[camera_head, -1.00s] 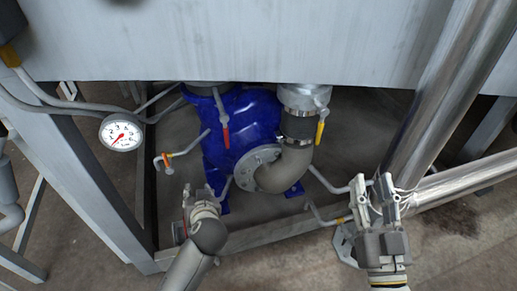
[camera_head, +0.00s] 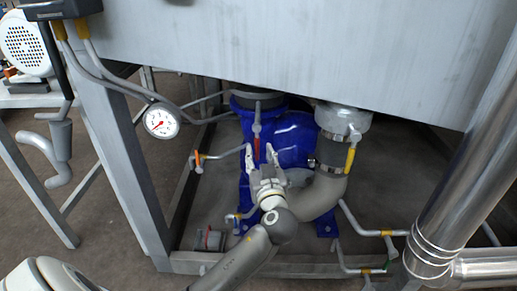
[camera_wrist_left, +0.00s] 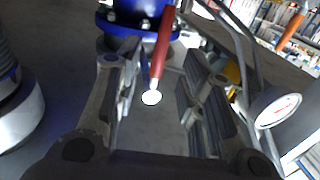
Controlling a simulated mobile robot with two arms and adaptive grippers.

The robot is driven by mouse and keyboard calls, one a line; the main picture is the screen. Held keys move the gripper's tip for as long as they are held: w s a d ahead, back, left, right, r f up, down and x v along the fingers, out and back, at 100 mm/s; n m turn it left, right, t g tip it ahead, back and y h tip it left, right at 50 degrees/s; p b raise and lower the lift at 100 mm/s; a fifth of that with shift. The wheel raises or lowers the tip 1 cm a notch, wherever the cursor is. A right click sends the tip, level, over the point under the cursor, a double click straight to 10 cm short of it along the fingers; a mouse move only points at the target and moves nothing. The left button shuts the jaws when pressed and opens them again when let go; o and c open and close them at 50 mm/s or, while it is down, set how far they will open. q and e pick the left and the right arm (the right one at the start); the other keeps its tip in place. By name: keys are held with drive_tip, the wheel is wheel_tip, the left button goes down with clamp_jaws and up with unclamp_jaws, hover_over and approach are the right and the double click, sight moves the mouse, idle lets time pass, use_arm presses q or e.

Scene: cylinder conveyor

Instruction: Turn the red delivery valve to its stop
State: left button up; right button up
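The red delivery valve handle (camera_head: 257,146) hangs roughly upright in front of the blue pump (camera_head: 290,135) in the head view. In the left wrist view the red handle (camera_wrist_left: 161,50) points down toward my gripper, its pale end between the fingers. My left gripper (camera_head: 259,156) is open, with one finger on each side of the handle's lower end. The left wrist view shows gaps between the handle and both fingers (camera_wrist_left: 160,92). My right gripper is out of view.
A yellow-handled valve (camera_head: 350,158) is on the grey pipe to the right. A pressure gauge (camera_head: 160,121) hangs at the left, beside the frame leg (camera_head: 118,165). A steel tank wall (camera_head: 300,55) overhangs the pump. Small orange and yellow-marked pipes surround it.

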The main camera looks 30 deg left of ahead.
sight(257, 147)
use_arm(q)
drive_tip(key=b+x, duration=0.1)
drive_tip(key=x, duration=0.4)
drive_tip(key=shift+w+a, duration=0.2)
clamp_jaws()
